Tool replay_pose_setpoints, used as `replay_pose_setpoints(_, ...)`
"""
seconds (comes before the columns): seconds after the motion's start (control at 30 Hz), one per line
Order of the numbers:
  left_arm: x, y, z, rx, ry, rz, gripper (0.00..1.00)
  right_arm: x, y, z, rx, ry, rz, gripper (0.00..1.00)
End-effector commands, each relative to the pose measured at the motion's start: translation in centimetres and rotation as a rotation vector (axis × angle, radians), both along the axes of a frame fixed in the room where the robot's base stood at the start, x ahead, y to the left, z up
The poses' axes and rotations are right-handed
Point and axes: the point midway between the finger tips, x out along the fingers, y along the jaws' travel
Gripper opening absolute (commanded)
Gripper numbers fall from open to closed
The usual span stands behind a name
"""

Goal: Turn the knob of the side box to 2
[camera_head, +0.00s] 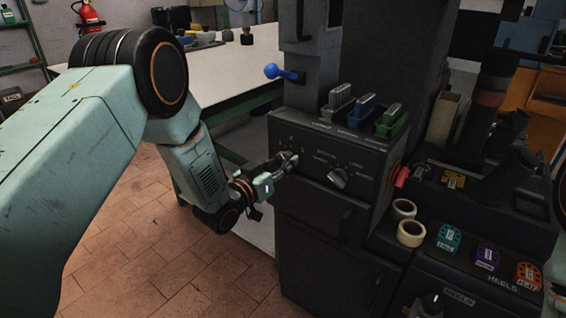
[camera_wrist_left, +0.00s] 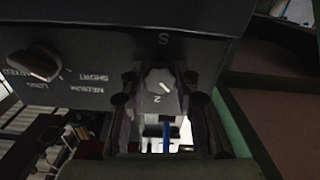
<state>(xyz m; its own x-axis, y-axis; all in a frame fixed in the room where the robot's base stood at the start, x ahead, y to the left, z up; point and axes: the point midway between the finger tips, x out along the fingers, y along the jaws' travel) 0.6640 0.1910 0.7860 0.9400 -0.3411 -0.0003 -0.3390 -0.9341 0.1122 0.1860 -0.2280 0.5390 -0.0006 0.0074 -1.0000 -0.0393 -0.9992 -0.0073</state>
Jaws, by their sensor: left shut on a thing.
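The side box (camera_head: 325,140) is a dark grey box on the front of the press, with white print on its sloped face. My left gripper (camera_head: 284,161) reaches its left part and is shut on a small knob, which the fingers mostly hide in the head view. My right gripper is not in view.
A second knob (camera_head: 337,178), marked with words such as LONG, MEDIUM and SHORT, is right of the gripper. A blue ball-ended lever (camera_head: 283,73) sticks out above the box. Blue and green holders (camera_head: 362,110) stand on top. Two tape rolls (camera_head: 410,232) lie to the right.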

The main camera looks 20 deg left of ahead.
Motion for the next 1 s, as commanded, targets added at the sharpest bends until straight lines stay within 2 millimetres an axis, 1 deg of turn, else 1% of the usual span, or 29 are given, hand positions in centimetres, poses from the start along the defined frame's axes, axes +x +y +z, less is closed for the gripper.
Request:
replay_pose_setpoints(0.17,0.0,0.0,0.0,0.02,-0.006,0.0,0.0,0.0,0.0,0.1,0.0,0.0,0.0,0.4)
replay_pose_setpoints(0.37,-0.1,0.0,0.0,0.108,-0.038,0.0,0.0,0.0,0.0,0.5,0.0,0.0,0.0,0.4)
replay_pose_setpoints(1.0,0.0,0.2,0.0,0.582,-0.208,-0.001,0.0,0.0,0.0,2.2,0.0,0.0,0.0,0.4)
